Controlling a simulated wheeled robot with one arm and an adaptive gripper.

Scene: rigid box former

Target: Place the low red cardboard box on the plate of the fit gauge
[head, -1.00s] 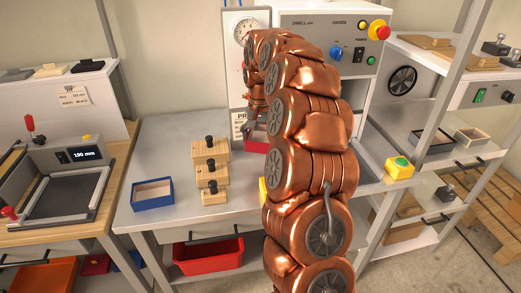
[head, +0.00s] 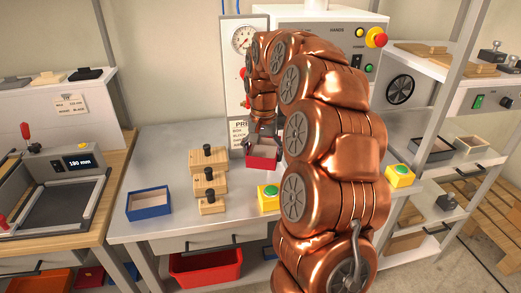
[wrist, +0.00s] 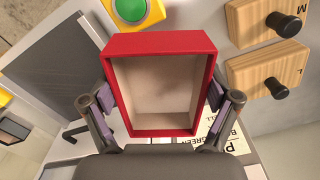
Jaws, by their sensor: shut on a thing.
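The low red cardboard box (head: 263,162) is open-topped with a pale inside. It also shows in the wrist view (wrist: 160,43), level with the fingers. My gripper (head: 262,130) is shut on the box, with one finger pad against each of two opposite sides; both fingers show in the wrist view (wrist: 160,104). The fit gauge (head: 60,160) stands on the wooden-edged bench at the far left, with a lit display that seems to read 190 mm. Its dark plate (head: 52,207) is bare. My arm hides part of the steel bench right of the box.
A blue open box (head: 149,206) and several wooden blocks with black knobs (head: 208,182) stand on the steel bench between the red box and the gauge. A yellow button box (head: 268,198) is near the front edge. A press with a dial (head: 242,40) stands behind.

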